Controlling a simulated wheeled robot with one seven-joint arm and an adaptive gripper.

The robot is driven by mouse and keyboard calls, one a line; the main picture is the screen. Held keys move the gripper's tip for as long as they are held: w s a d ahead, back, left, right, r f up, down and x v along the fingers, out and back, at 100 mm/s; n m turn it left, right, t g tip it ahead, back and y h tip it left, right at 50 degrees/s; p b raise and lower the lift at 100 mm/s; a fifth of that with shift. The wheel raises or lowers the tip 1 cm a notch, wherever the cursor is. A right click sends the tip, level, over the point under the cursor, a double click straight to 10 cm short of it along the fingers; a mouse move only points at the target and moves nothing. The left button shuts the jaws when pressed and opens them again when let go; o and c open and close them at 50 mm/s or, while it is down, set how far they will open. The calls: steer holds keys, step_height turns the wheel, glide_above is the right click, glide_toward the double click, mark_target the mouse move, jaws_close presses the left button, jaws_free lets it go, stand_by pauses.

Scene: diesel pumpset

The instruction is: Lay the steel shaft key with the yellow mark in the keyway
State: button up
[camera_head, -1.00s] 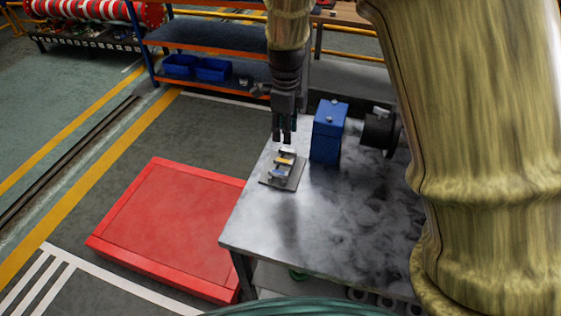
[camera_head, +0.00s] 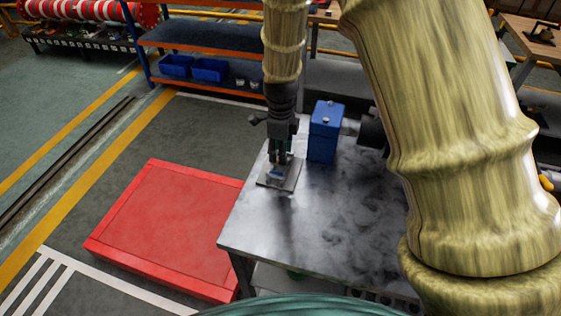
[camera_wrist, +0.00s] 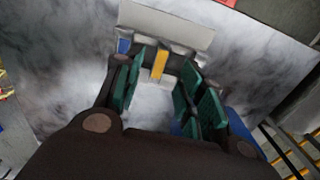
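The steel key with the yellow mark (camera_wrist: 160,63) shows in the wrist view, lying on a grey key holder (camera_wrist: 165,23) between my gripper's green-padded fingers. My gripper (camera_wrist: 161,74) is open, with one finger on either side of this key and visible gaps. In the head view my gripper (camera_head: 281,158) points down over the holder (camera_head: 290,183) and hides most of the keys. The shaft (camera_head: 371,128) is a dark cylinder at the right of the blue block, partly hidden by my arm. I cannot make out the keyway.
A blue-marked key (camera_wrist: 124,46) lies left of the yellow one. The blue block (camera_head: 325,135) stands close to the right of my gripper. The metal table's (camera_head: 300,238) front is clear. A red platform (camera_head: 170,225) lies on the floor at left, and a shelf (camera_head: 200,82) stands behind.

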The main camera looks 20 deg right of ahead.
steer(key=shift+f+p, duration=0.45)
steer(key=shift+f, duration=1.3)
steer(key=shift+c, duration=0.3)
jaws_close()
